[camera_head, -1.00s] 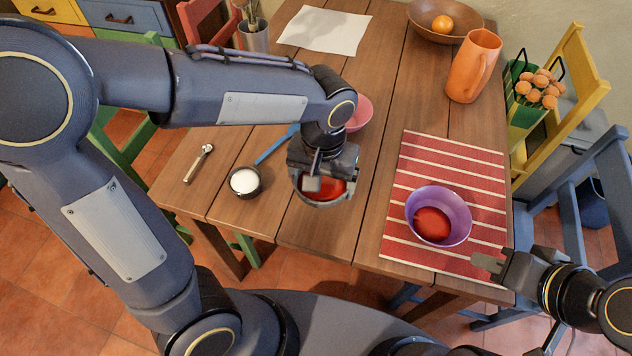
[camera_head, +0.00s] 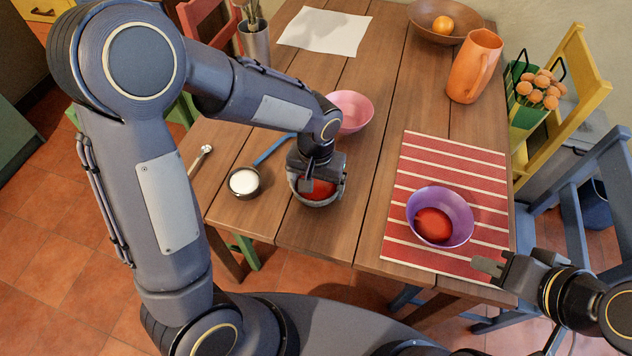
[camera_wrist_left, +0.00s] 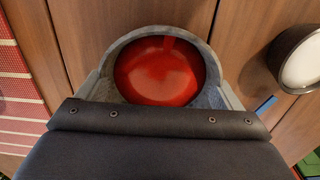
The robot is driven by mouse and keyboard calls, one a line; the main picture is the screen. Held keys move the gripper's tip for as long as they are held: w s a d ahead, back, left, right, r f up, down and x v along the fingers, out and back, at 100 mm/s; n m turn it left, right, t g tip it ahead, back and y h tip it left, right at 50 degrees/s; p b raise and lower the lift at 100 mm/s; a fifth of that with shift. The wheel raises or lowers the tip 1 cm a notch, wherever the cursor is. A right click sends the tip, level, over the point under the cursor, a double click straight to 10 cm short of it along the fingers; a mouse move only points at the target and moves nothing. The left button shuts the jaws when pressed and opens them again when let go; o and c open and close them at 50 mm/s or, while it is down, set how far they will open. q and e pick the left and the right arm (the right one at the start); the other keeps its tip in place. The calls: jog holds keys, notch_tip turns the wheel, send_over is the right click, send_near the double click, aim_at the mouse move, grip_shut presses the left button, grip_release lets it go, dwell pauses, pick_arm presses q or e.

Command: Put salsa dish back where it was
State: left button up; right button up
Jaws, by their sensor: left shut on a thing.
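The salsa dish (camera_head: 330,201) is a small grey bowl with red salsa in it. It is at the front edge of the wooden table in the head view, right of the small bowl of white stuff. My left gripper (camera_head: 318,182) is over it and shut on its rim, hiding part of it. In the left wrist view the dish (camera_wrist_left: 214,62) sits level between the fingers. I cannot tell whether it touches the table. My right gripper (camera_head: 488,266) is empty beside the mat's front right corner; its finger gap is unclear.
A purple bowl (camera_head: 455,208) with red salsa stands on the red striped mat (camera_head: 405,240). A dark bowl of white stuff (camera_head: 244,182), a blue-handled utensil (camera_head: 275,148) and a pink bowl (camera_head: 352,108) are near the left gripper. Bare wood lies between dish and mat.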

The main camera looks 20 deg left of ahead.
pick_arm(q)
jog(key=shift+f, duration=0.15)
jog(key=o, duration=1.2)
jog(key=shift+c, duration=0.2)
